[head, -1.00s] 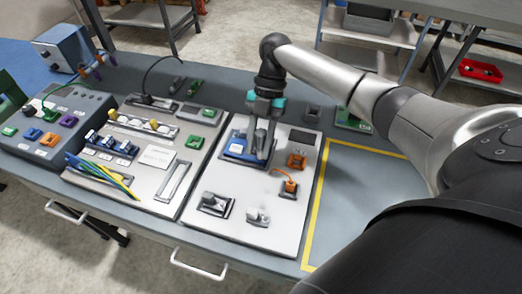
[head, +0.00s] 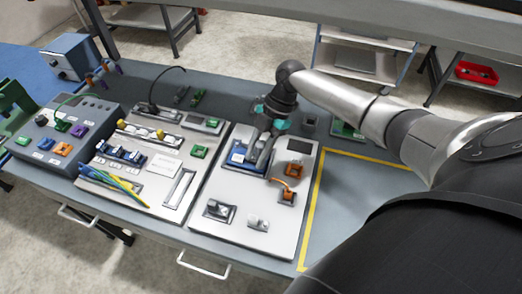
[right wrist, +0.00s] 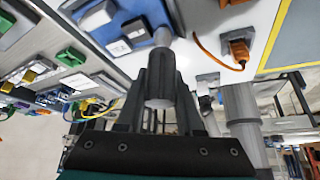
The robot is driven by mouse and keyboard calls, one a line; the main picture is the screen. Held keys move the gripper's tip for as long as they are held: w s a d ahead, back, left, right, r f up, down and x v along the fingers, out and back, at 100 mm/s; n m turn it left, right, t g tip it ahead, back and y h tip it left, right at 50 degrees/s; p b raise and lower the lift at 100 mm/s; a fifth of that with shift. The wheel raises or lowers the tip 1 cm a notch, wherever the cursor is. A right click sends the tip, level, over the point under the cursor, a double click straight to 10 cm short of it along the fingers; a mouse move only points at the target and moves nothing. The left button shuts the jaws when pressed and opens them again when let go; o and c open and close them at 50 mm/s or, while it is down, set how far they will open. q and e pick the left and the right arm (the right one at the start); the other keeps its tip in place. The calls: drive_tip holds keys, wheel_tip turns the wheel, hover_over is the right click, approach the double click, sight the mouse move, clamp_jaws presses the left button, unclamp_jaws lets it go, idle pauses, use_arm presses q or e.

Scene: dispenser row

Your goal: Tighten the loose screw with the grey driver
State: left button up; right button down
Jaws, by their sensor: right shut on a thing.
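My right gripper (head: 262,152) is over the blue module (head: 241,158) on the right white panel (head: 210,224). In the right wrist view, its two dark fingers are shut on the grey driver (right wrist: 160,93), a thick grey cylinder. The driver's narrower end points toward the blue module (right wrist: 140,27), which has pale blocks on it. I cannot tell whether the driver's tip touches anything. The loose screw cannot be made out; the driver and fingers may hide it. My left gripper is not in view.
An orange connector (head: 287,195) with a curved cable sits close right of the gripper. Grey fittings (head: 217,209) stand near the panel's front. A second panel with coloured cables (head: 120,185) lies left. A yellow-outlined table area (head: 350,190) on the right is clear.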

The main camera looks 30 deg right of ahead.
drive_tip(key=shift+r+p, duration=0.45)
drive_tip(key=shift+r, duration=0.25)
drive_tip(key=shift+r, duration=0.1)
wheel_tip(320, 180, up, 4)
drive_tip(key=p, duration=0.4)
drive_tip(key=shift+r, duration=0.15)
